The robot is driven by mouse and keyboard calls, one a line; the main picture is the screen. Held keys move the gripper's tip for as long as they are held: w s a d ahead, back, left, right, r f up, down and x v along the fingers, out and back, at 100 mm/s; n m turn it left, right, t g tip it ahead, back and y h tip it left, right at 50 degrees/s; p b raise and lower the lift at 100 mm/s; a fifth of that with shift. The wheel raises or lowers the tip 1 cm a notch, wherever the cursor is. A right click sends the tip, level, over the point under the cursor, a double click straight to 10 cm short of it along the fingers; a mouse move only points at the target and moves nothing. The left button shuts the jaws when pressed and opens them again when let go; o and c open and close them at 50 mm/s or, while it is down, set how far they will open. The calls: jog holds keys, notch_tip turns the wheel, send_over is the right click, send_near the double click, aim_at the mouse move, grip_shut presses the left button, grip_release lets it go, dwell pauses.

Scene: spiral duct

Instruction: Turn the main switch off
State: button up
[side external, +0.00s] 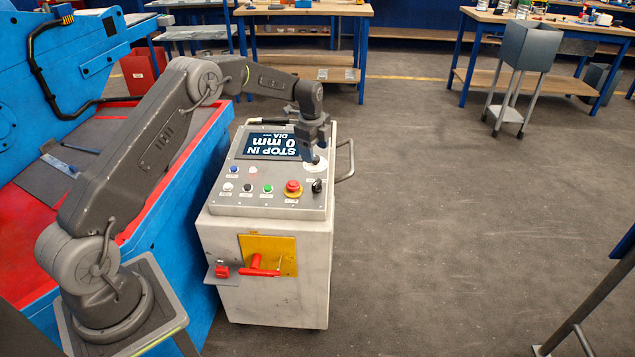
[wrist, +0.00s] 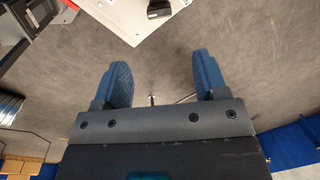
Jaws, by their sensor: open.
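A red-handled switch (side external: 262,270) sits on a yellow plate (side external: 282,247) on the front of the grey control cabinet (side external: 222,238). Its red lever lies roughly level. A black knob (side external: 317,186) is at the right of the sloped top panel, and a black knob also shows at the top of the wrist view (wrist: 158,9). I cannot tell which of these is the main switch. My gripper (side external: 309,155) is over the panel's right side, above the black knob. In the wrist view my gripper (wrist: 162,72) has its two blue fingers wide apart with nothing between them.
The panel holds a screen (side external: 271,147), several small buttons and a red emergency button (side external: 293,188). A metal handle (side external: 347,160) juts from the cabinet's right side. A blue machine (side external: 185,215) stands close on the left.

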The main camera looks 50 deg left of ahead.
aim_at(317, 182)
jog(key=f, duration=0.4)
jog(key=w+f, duration=0.1)
jog(key=f, duration=0.7)
jog(key=shift+w+a+f, duration=0.15)
jog(key=shift+a+f, duration=0.05)
jog(key=shift+f, duration=0.2)
jog(key=c, duration=0.9)
